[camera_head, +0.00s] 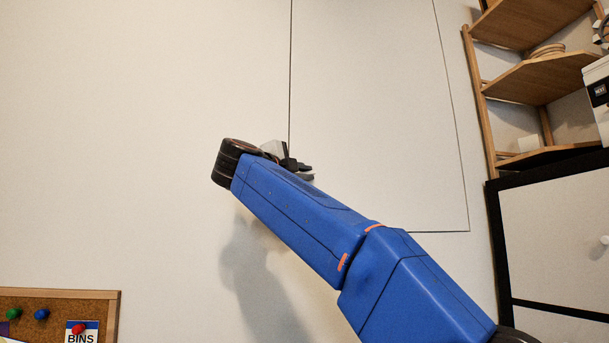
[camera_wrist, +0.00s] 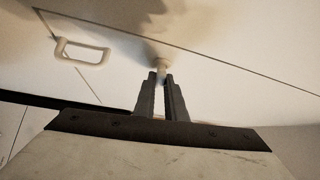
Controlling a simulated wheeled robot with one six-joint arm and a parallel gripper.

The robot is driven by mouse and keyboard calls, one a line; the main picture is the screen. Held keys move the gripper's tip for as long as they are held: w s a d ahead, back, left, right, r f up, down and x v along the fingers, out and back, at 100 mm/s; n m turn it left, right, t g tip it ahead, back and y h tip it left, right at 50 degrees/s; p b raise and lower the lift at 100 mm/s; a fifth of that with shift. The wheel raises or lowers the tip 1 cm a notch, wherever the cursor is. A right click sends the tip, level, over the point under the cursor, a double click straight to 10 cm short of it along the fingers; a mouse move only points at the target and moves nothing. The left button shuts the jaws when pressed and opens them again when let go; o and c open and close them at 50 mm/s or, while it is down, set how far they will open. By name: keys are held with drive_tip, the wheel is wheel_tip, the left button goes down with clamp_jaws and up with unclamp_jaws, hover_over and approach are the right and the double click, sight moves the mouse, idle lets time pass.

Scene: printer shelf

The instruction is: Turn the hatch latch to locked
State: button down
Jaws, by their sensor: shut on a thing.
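The hatch (camera_head: 375,110) is a pale panel outlined by a thin dark seam in the wall. The latch (camera_wrist: 161,64) is a small cream piece beside the hatch seam in the wrist view. My gripper (camera_wrist: 161,78) is shut on the latch, with its narrow dark fingertips at the latch's near end. In the head view my gripper (camera_head: 303,171) is at the hatch's left edge, partly behind my blue arm, and the latch cannot be made out there. The latch's exact angle is hard to tell.
A cream pull handle (camera_wrist: 82,52) is on the panel, left of the latch in the wrist view. A wooden shelf (camera_head: 535,80) and a black-framed cabinet (camera_head: 550,225) stand at the right. A cork board (camera_head: 50,305) hangs at lower left. The wall left of the hatch is bare.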

drive_tip(key=shift+m+g, duration=0.5)
drive_tip(key=shift+m+g+y, duration=0.3)
drive_tip(key=shift+m+g, duration=0.1)
drive_tip(key=shift+m, duration=0.1)
drive_tip(key=c, duration=1.8)
unclamp_jaws()
drive_tip(key=shift+w+d, duration=0.1)
drive_tip(key=v, duration=1.7)
drive_tip(key=shift+s, duration=0.2)
